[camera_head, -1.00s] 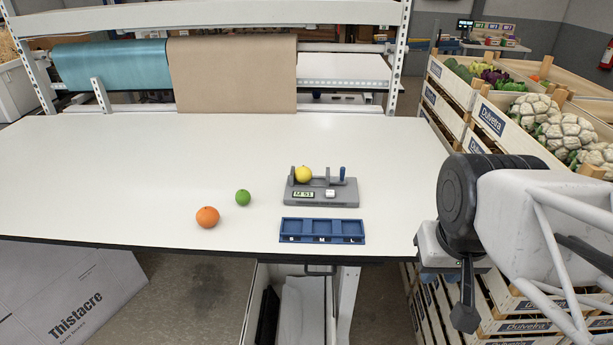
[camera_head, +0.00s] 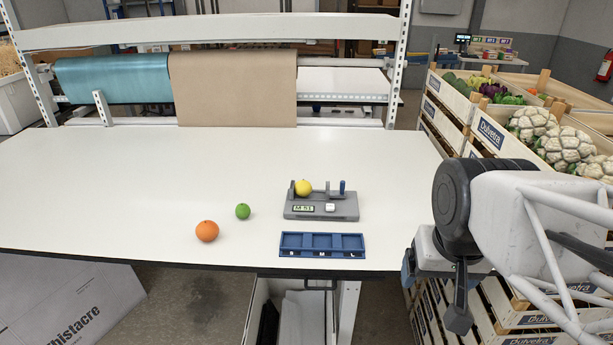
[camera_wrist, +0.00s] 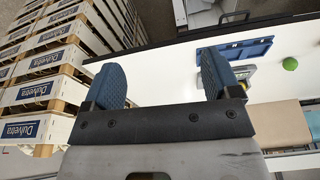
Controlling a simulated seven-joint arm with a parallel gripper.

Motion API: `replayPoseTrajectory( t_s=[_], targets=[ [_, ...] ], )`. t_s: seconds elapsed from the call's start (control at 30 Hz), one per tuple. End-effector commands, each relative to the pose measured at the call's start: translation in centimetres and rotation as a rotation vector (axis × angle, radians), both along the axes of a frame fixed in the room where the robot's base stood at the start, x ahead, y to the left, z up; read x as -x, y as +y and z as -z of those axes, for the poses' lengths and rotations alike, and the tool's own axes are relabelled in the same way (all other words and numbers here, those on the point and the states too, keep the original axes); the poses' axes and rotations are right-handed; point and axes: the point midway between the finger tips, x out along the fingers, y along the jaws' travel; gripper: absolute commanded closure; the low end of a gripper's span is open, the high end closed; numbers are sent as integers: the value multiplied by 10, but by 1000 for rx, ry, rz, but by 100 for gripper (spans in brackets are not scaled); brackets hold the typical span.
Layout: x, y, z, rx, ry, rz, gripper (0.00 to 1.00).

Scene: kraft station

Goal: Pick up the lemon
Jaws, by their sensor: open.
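The yellow lemon (camera_head: 303,187) sits on the grey measuring device (camera_head: 320,206), at the left of its cradle, in the head view. The device's small display reads "M 51". My gripper (camera_wrist: 160,82) is open and empty in the wrist view, with its two blue fingers wide apart. In the head view the gripper (camera_head: 432,275) is off the table's right front edge, to the right of and apart from the lemon.
A blue sorting tray (camera_head: 322,252) lies in front of the device. An orange (camera_head: 207,231) and a green lime (camera_head: 243,211) lie to the left. Stacked crates with cauliflower (camera_head: 545,130) stand right of the white table (camera_head: 100,180). The table's left half is clear.

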Motion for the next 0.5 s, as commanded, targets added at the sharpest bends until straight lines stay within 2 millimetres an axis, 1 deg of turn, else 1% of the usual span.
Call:
replayPoseTrajectory(
  t_s=[0.17,0.37,0.5],
  targets=[
    [-30,7,-9,-26,20,93,17],
    [-76,20,-20,-62,48,249,17],
    [-111,32,-26,-86,67,365,17]
  ],
)
